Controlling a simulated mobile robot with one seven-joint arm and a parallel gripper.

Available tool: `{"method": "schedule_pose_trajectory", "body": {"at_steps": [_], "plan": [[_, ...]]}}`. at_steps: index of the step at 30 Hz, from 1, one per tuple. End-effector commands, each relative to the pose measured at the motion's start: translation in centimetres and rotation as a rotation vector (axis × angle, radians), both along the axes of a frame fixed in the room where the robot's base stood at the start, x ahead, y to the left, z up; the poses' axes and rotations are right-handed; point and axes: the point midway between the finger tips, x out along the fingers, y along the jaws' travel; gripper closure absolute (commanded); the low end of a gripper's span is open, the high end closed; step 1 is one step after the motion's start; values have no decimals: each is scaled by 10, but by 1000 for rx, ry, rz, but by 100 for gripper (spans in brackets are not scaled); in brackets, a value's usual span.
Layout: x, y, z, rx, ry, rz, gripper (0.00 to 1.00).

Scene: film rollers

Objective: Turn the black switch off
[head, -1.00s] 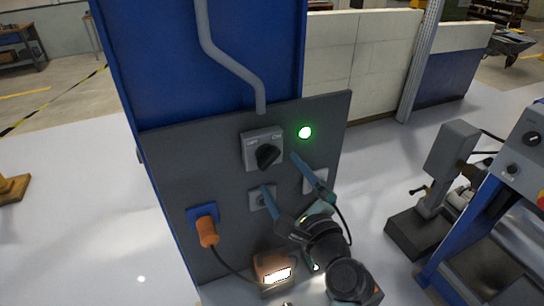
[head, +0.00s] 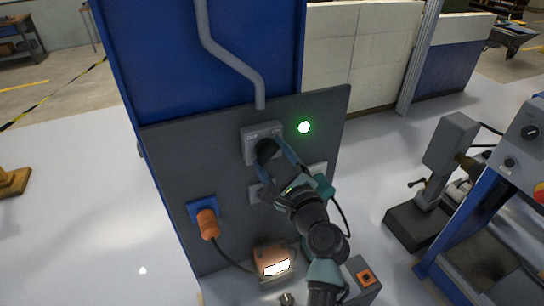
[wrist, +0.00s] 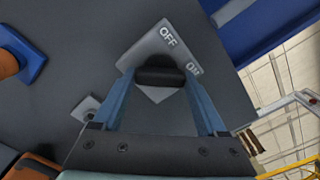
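The black switch knob (head: 267,150) sits on a grey plate (head: 250,134) on the dark panel. In the wrist view the knob (wrist: 160,76) is between my two fingers, and the plate (wrist: 152,50) carries the labels OFF and ON. My gripper (head: 270,155) has its blue fingers spread, one on each side of the knob; it also shows in the wrist view (wrist: 160,84). The fingertips are very close to the knob's ends; I cannot tell whether they touch. My gripper partly hides the plate in the head view.
A green lamp (head: 304,127) is lit right of the switch. An orange plug (head: 207,224) in a blue socket is at lower left, with a cable to an orange box (head: 272,262). A grey conduit (head: 228,58) runs above. A machine (head: 448,150) stands at right.

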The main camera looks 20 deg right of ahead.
Motion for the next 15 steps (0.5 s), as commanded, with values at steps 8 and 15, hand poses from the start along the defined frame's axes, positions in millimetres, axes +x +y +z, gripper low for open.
{"method": "schedule_pose_trajectory", "body": {"at_steps": [8,15], "plan": [[0,0,0,0,1,0,81],[0,0,-2,-35,0,0,81]]}}
